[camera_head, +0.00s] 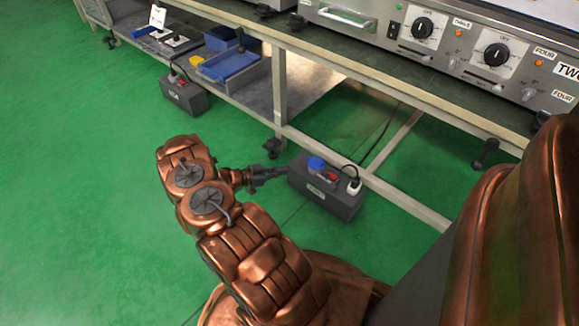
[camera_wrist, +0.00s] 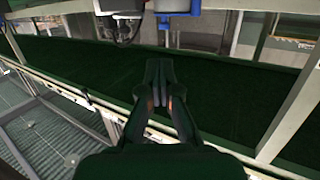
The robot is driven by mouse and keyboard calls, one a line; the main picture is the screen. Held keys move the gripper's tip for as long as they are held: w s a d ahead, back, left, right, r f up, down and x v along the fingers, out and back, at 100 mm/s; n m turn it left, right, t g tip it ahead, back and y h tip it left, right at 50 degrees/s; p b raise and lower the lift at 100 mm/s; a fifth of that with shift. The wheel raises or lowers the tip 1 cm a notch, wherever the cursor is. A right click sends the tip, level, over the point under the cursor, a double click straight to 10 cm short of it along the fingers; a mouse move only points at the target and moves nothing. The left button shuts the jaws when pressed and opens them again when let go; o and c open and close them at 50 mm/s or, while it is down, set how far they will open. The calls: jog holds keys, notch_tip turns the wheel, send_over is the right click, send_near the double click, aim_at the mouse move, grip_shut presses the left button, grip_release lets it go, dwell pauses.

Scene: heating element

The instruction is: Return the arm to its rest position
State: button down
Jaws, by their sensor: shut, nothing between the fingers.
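My copper-coloured arm reaches out low over the green floor in the head view. My gripper (camera_head: 268,174) is at its end and points right, toward a dark grey power box (camera_head: 325,190). The box has a blue cap, a red switch and a white plug with a black cable. The fingertips are close to the left end of the box; I cannot tell whether they touch it. In the wrist view my gripper (camera_wrist: 159,72) is shut with nothing between the fingers.
A workbench (camera_head: 390,80) with a metal control panel (camera_head: 450,40) runs along the back and right. Its frame leg (camera_head: 280,85) stands near my gripper. A lower shelf carries blue bins (camera_head: 228,66). A second box (camera_head: 184,94) sits further left. The floor (camera_head: 70,200) at left is clear.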

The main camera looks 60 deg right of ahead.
jog(key=shift+w+a, duration=0.15)
jog(key=shift+a, duration=0.05)
